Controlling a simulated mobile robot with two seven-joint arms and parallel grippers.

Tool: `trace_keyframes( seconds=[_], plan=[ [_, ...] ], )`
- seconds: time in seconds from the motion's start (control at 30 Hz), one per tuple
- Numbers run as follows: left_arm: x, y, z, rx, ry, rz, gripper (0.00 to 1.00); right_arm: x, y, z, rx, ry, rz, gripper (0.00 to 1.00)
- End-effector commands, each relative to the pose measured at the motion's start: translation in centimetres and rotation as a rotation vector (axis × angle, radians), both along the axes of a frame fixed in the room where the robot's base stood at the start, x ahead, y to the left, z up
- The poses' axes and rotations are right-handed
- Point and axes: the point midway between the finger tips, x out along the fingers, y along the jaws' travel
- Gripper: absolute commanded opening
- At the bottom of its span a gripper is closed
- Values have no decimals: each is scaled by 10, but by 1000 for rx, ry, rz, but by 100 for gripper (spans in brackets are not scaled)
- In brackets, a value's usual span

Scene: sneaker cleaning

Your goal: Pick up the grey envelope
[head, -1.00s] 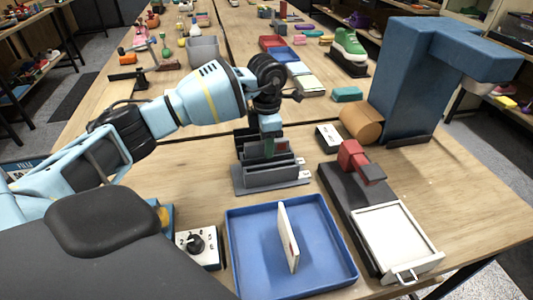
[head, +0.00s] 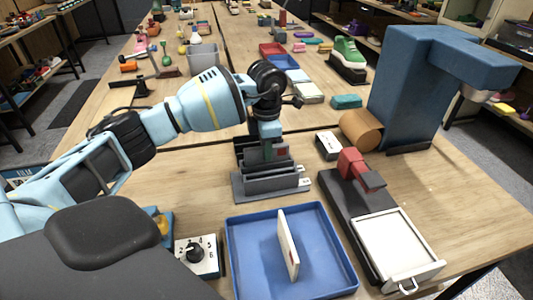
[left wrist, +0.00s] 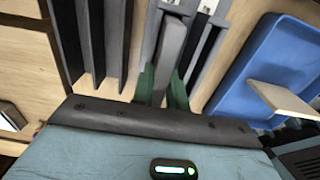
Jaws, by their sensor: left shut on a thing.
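My left gripper (head: 267,150) points down into the grey slotted rack (head: 270,188) at the middle of the table. My right gripper is not in view.
A blue tray (head: 243,265) with an upright cream card (head: 288,245) stands in front of the rack. To the right are a black-based device with a white drawer (head: 398,248), a brown roll (head: 362,130) and a tall blue machine (head: 415,85). A dial box (head: 196,255) is front left.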

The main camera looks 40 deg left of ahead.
Motion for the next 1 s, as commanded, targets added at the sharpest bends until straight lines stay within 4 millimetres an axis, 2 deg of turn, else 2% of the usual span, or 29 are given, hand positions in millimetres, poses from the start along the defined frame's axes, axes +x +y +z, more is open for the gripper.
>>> trace_keyframes(
  seconds=[0.3,0.5,0.67,1.0],
  plan=[
    [1,0,59,-1,-4,0,0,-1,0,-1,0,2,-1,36],
    [1,0,85,-1,-2,0,0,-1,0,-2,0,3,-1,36],
    [0,0,92,0,0,0,0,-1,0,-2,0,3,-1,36],
    [0,0,93,-1,1,0,0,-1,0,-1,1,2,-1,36]
  ],
)
